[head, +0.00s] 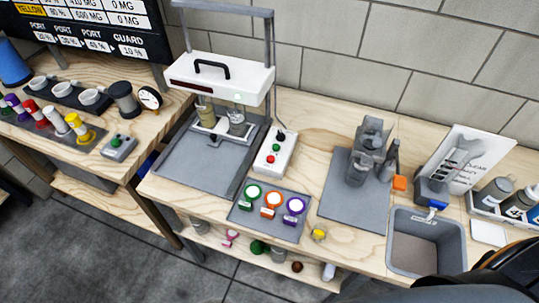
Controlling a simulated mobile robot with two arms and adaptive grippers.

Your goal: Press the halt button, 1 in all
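A white control box (275,153) stands on the wooden bench, right of the grey press-like machine. A black knob, a green button (276,148) and a red button (270,159) sit on its top. A smaller grey box (119,147) on the left bench also carries a green and a red button. No readable label marks which one is the halt button. Neither gripper shows in the head view. Dark parts at the lower right are probably mine.
The machine's white head (222,78) hangs over clear containers. Coloured round pieces lie on a grey mat (240,217) before the control box. A grey device (371,150), an empty grey bin (395,250) and a bottle tray stand right.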

